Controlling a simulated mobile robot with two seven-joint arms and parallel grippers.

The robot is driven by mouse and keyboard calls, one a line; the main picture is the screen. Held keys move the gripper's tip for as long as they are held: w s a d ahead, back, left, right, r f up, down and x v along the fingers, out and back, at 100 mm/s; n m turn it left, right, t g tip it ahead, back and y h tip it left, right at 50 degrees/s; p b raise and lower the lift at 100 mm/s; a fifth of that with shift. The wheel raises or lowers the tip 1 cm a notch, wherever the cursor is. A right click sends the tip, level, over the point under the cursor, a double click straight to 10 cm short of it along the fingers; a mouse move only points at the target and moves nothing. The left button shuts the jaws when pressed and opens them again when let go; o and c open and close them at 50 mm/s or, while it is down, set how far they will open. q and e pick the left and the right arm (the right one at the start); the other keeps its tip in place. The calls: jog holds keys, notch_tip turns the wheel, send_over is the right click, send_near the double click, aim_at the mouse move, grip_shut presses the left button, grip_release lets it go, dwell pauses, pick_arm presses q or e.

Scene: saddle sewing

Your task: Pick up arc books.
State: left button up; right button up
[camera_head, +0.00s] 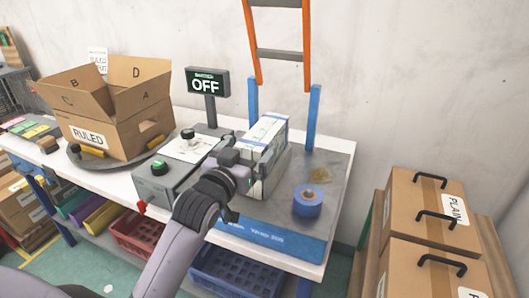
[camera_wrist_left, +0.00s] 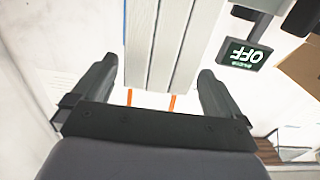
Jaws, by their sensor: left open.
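A block of pale books (camera_head: 271,135), light on top with grey-white sides, stands on the blue-fronted machine (camera_head: 262,240) at the right end of the bench. I cannot read a title on it. My left gripper (camera_head: 240,165) is at the near left side of the block and hides part of it. In the left wrist view, the pale ribbed books (camera_wrist_left: 160,45) lie ahead of and between the two spread fingers of my left gripper (camera_wrist_left: 156,78), with gaps on both sides. My right gripper is out of view.
A blue tape roll (camera_head: 308,201) sits right of the books. An orange-railed frame (camera_head: 281,55) on blue posts rises behind. The OFF sign (camera_head: 207,83) and control box (camera_head: 160,178) are left. An open RULED carton (camera_head: 113,128) stands further left; closed PLAIN cartons (camera_head: 405,210) are right.

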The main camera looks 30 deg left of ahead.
aim_at(256, 137)
pick_arm(q)
jog(key=shift+w+f, duration=0.15)
jog(key=shift+w, duration=2.1)
grip_shut()
jog(key=shift+a+r, duration=0.1)
jog(key=shift+r, duration=0.15)
